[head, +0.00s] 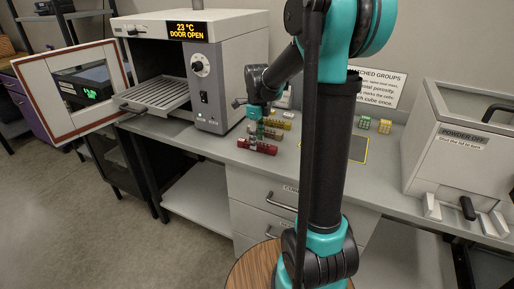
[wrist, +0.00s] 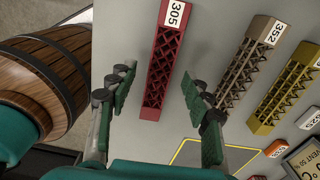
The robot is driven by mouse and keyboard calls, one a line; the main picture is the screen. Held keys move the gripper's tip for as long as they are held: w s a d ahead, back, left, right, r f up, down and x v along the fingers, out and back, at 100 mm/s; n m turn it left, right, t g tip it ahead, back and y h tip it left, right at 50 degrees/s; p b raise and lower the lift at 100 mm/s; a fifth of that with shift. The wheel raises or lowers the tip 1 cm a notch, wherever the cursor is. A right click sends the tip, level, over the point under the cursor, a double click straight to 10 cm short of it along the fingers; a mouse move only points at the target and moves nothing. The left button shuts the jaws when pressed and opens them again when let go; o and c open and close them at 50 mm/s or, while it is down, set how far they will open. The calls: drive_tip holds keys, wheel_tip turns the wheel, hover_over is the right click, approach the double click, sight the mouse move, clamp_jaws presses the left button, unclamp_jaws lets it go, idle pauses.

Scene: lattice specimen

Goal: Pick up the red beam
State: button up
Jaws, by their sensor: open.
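The red beam (wrist: 162,72) is a lattice bar with a white end tag reading 305. It lies on the grey bench, and in the head view it is the nearest beam (head: 257,146) to the bench's front edge. My gripper (wrist: 158,84) is open, with one finger on each side of the red beam in the wrist view. No contact with the beam shows. In the head view my gripper (head: 256,110) hangs over the beams, pointing down; its fingertips are hard to make out there.
A brown beam (wrist: 236,78) tagged 352 lies close by my right-hand finger, with a yellow beam (wrist: 283,98) beyond it. An oven (head: 215,75) with its door open stands left on the bench (head: 215,143). A powder box (head: 460,150) stands right. Small cubes (head: 384,126) lie behind my arm.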

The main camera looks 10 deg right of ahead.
drive_tip(key=shift+f, duration=0.65)
drive_tip(key=shift+c, duration=0.6)
clamp_jaws()
